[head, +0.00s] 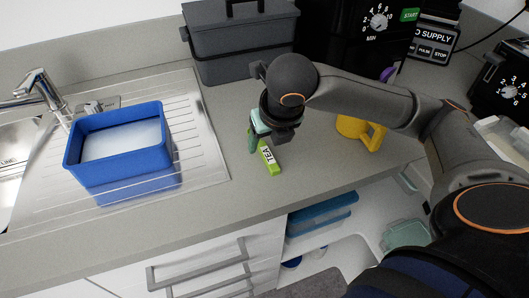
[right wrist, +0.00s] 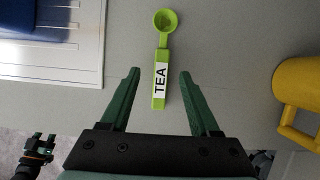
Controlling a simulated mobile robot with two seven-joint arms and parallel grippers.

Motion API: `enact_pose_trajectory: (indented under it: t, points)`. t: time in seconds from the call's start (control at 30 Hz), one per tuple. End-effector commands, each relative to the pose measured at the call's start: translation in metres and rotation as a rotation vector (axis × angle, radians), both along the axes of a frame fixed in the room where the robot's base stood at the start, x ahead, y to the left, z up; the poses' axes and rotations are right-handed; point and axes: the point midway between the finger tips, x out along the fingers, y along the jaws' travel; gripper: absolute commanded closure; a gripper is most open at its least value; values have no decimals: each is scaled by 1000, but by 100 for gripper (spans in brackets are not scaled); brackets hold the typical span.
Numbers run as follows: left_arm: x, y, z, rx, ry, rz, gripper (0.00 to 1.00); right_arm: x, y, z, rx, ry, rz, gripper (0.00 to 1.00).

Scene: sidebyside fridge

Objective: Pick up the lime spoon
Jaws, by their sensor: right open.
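The lime spoon (right wrist: 161,62) lies flat on the grey counter, with a round scoop end and a handle bearing a white "TEA" label. In the right wrist view it points away from me, with its handle end between the spread fingers. In the head view the labelled handle (head: 268,158) shows, and the scoop is hidden behind my gripper. My right gripper (head: 262,140) is open and empty above the counter. Its green fingers (right wrist: 157,84) stand on either side of the handle in the picture, not touching it. My left gripper (right wrist: 38,150) seems to show only partly at the lower left of the wrist view.
A yellow mug (head: 354,131) stands right of the spoon. A blue tub (head: 118,181) sits on the steel drainer (head: 205,150) at left. A grey toolbox (head: 240,50) stands behind. Bare counter lies around the spoon.

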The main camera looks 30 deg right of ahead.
Motion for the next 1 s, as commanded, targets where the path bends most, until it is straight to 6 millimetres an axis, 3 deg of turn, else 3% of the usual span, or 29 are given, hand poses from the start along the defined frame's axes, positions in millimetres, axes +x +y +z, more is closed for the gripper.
enact_pose_trajectory:
  t: [0.03,0.2,1.0]
  points:
    - [1,-1,-4,-1,1,-3,50,1,-3,-12,-1,4,-2,38]
    - [5,-3,-6,-2,0,-8,50,8,-4,-28,0,2,0,38]
    - [4,-3,2,-2,0,-9,50,9,-5,-32,-1,0,-1,38]
